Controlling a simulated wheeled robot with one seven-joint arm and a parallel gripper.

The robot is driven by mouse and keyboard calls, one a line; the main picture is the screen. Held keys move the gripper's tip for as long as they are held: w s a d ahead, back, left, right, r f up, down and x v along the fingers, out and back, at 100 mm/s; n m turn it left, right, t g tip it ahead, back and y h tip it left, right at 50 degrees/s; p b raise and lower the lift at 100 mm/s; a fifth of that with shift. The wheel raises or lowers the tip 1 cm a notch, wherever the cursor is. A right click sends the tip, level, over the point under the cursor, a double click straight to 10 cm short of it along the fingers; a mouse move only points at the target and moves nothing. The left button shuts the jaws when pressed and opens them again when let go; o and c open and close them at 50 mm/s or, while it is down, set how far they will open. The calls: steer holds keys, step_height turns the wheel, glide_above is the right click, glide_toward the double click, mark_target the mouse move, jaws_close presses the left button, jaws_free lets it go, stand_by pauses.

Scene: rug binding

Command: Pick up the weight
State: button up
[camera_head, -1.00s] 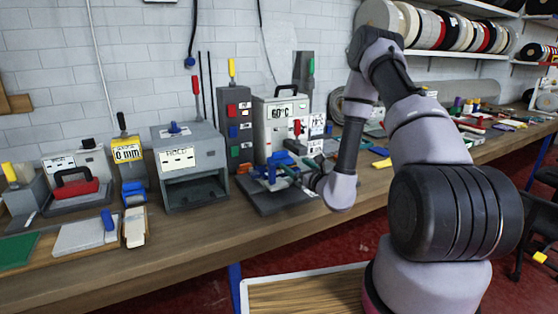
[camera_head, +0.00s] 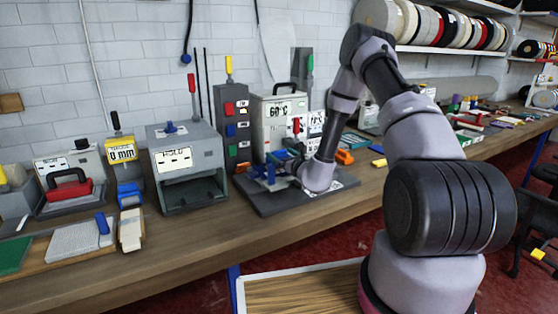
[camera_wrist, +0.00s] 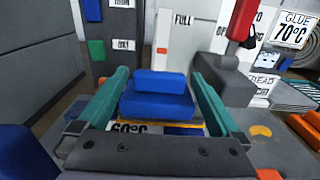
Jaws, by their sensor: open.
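My gripper (camera_wrist: 160,78) is open, its two teal fingers on either side of a stepped blue block (camera_wrist: 158,103) in the wrist view. Gaps show between the block and both fingers. A label reading about 60°C is partly hidden below the block. In the head view my gripper (camera_head: 283,163) is low over a dark grey base plate (camera_head: 340,187) by blue parts (camera_head: 262,178). No readable label says which thing is the weight. A grey block with a red body and black handle (camera_head: 68,187) sits far left.
A grey open-fronted box (camera_head: 190,150) is to the left. The front strip of the bench (camera_head: 200,235) is clear.

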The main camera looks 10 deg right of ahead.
steer(key=shift+x, duration=0.95)
steer(key=shift+c, duration=0.3)
steer(key=c, duration=1.5)
steer(key=shift+r, duration=0.1)
jaws_close()
